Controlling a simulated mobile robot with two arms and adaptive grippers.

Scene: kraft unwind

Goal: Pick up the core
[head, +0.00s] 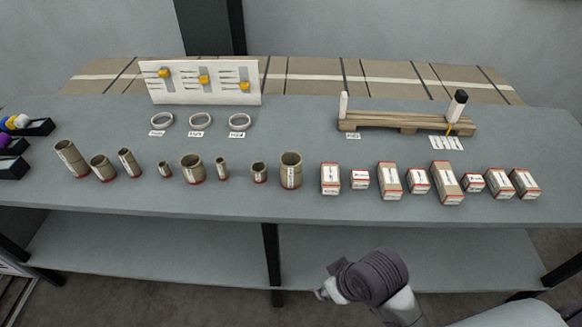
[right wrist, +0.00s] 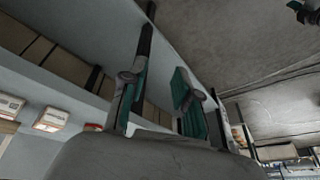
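Several brown cardboard cores of different heights and widths stand in a row on the left and middle of the grey table. They include a tall one (head: 71,158) at the left end, a wide one (head: 192,168), a small one (head: 165,170) and a tall wide one (head: 291,170) beside the boxes. Which one is the core meant, I cannot tell. My right gripper (right wrist: 165,65) is open and empty in the right wrist view, its teal-padded fingers apart. In the head view my right arm's end is low, in front of the table, away from the cores. My left gripper is not in view.
Several red-and-white labelled boxes (head: 447,184) stand right of the cores. Behind are white rings (head: 240,121), a white board (head: 203,82) with yellow sliders, and a wooden stand (head: 400,120). Dark bins (head: 38,127) sit at the left. The table's front strip is clear; a shelf (head: 180,255) lies below.

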